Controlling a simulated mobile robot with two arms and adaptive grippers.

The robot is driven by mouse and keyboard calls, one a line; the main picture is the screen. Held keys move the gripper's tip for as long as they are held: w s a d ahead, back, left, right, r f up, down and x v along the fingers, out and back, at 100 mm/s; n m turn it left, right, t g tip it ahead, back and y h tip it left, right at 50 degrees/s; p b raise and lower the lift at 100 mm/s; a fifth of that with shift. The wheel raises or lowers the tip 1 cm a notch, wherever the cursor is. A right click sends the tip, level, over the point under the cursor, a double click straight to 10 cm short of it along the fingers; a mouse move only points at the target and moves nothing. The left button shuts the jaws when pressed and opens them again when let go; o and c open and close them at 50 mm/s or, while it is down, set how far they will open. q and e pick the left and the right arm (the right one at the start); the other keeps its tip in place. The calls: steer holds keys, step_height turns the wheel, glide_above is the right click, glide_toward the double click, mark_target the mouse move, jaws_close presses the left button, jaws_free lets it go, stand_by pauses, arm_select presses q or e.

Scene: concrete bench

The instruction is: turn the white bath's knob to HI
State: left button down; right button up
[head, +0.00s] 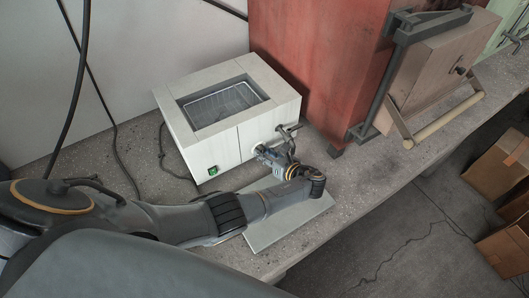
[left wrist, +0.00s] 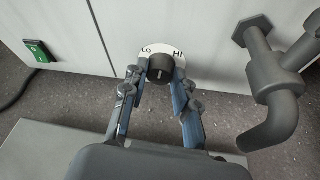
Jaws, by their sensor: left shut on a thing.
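The white bath (head: 208,140) stands on the bench, its open top holding a wire basket. Its round black knob (left wrist: 160,68) sits on the front face, inside a white dial plate (left wrist: 148,51) marked LO at the left and HI at the right. A pale line on the knob points roughly upward, between the two marks. My left gripper (left wrist: 160,75) is at the front face with one finger on each side of the knob, shut on it. In the head view my left gripper (head: 262,152) hides the knob. My right gripper is not in view.
A green lit switch (head: 213,171) is at the left of the bath's front. A grey drain pipe (left wrist: 272,90) juts out close to the right of the knob. A pale board (head: 290,222) lies in front. A red furnace (head: 315,60) stands at the right.

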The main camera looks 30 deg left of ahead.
arm_select(q)
steer(key=m+b, duration=0.1)
steer(key=m+g+y, duration=0.1)
steer(key=shift+w+d+f+m+b, duration=0.1)
steer(key=shift+f+m+b, duration=0.1)
steer(key=shift+m+b, duration=0.15)
steer(key=shift+m+g+y+b, duration=0.5)
steer(key=shift+m+y+b, duration=0.1)
steer(key=shift+m+b, duration=0.55)
steer(key=shift+m, duration=0.3)
steer(key=c, duration=1)
jaws_free()
steer(key=shift+c, duration=0.2)
steer(key=shift+w+r, duration=0.1)
steer(key=shift+r, duration=0.1)
